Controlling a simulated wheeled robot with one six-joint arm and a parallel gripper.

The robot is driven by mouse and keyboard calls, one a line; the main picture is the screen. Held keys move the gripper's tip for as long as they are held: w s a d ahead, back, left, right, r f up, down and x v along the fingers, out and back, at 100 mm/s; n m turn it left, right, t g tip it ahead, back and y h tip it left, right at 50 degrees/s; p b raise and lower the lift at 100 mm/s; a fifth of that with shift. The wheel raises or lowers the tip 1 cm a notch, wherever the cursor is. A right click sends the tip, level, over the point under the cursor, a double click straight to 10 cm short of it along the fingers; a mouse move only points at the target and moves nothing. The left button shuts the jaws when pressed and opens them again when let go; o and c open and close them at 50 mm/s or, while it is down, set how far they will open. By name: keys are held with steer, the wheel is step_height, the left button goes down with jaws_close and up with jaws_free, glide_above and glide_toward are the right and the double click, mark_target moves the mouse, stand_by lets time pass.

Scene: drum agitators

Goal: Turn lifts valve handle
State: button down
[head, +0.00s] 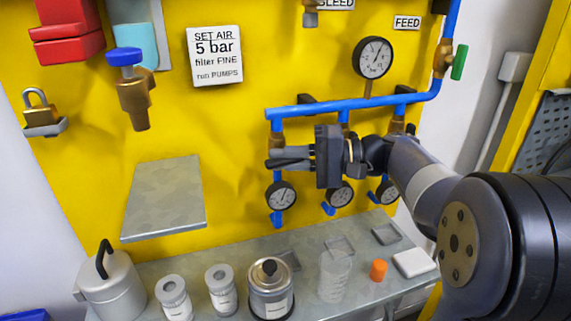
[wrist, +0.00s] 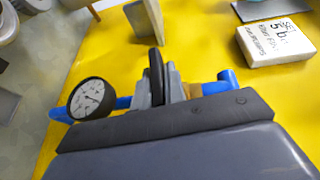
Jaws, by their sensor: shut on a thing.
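My gripper (head: 272,158) reaches in from the right in the head view, at the leftmost drop of the blue pipe, above a round gauge. In the wrist view my gripper (wrist: 157,90) is shut on a dark, thin, rounded valve handle (wrist: 155,72), seen edge-on between the fingers. The handle is hidden by the fingers in the head view. No label naming it as lifts is readable. The blue pipe (head: 340,111) runs above my gripper, with brass fittings on its drops. The left gauge (head: 280,196) hangs just below my fingers; a gauge also shows in the wrist view (wrist: 91,98).
Two more gauges (head: 340,194) (head: 387,191) hang to the right, partly behind my arm. A larger gauge (head: 372,57) and a green handle (head: 460,62) are above right. A grey shelf (head: 165,200) juts out at left. Jars and cans stand on the bench (head: 235,250) below.

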steer(key=shift+y, duration=0.6)
steer(key=c, duration=1.5)
jaws_free()
steer(key=shift+o, duration=0.2)
steer(key=shift+r, duration=0.1)
